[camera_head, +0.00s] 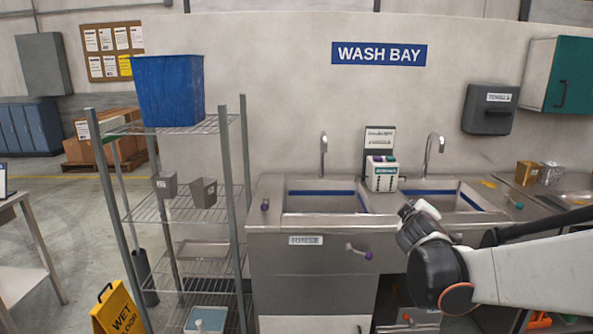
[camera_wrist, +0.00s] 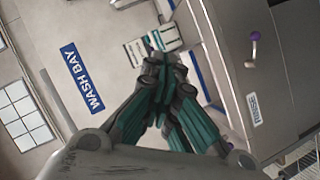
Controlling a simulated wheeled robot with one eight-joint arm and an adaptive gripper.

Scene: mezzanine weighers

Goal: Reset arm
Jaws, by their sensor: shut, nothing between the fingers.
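My arm reaches in from the right in the head view, in front of the steel sink unit (camera_head: 270,219). Its wrist hides part of the right basin, and the fingers cannot be made out there. In the wrist view my gripper (camera_wrist: 163,68) has its teal-padded fingers together at the tips, with nothing held. Past the fingertips in the wrist view is a white dispenser box (camera_wrist: 160,40); it stands between the two taps in the head view (camera_head: 382,176), apart from my arm.
A wire shelf rack (camera_head: 240,170) stands left of the sink, with a blue bin (camera_head: 170,90) on top. A yellow wet-floor sign (camera_head: 118,311) stands at its foot. A purple-ended handle (camera_head: 360,251) sticks out of the sink front. Dark grey (camera_head: 489,108) and green (camera_head: 570,75) wall boxes hang at right.

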